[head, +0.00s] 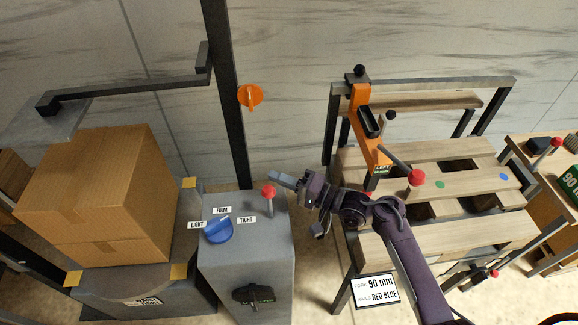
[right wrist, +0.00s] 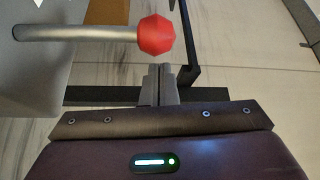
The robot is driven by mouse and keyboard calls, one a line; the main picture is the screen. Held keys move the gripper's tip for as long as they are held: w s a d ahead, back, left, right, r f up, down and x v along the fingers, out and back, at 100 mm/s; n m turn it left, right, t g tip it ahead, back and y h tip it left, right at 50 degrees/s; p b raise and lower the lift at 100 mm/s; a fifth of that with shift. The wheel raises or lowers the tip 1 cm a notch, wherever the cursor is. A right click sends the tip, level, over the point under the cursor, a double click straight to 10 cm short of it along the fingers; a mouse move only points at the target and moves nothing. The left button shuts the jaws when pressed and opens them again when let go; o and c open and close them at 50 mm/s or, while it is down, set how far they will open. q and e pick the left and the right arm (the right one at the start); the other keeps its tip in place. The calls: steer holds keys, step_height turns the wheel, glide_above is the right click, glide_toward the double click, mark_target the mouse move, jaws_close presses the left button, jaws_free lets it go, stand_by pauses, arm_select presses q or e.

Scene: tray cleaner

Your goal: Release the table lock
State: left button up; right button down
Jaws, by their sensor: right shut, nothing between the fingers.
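A lever with a red ball knob (head: 268,190) stands on the grey cabinet (head: 290,230). In the right wrist view the same red knob (right wrist: 156,35) sits at the end of a grey rod, just beyond my fingertips and apart from them in the picture. My right gripper (head: 273,177) is shut and empty beside this knob; its closed fingers (right wrist: 161,72) also show in the wrist view. Other red-knobbed levers are at the slatted table (head: 400,152): one (head: 416,177) on the orange clamp and one (head: 494,274) low at its front right. No label marks which is the table lock.
The cabinet has a blue dial (head: 219,231) labelled LIGHT, FIRM, TIGHT and a black handle (head: 253,294). A cardboard box (head: 100,195) stands at the left. A side stand with a red-knobbed lever (head: 556,142) is far right.

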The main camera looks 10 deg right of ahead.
arm_select(q)
steer(key=shift+s+d+r, duration=0.15)
steer(key=shift+d+r, duration=0.15)
steer(key=shift+d, duration=0.1)
arm_select(e)
steer(key=shift+s+f, duration=0.15)
steer(key=shift+s, duration=0.5)
arm_select(q)
steer(key=shift+f, duration=0.1)
arm_select(e)
steer(key=shift+s, duration=0.1)
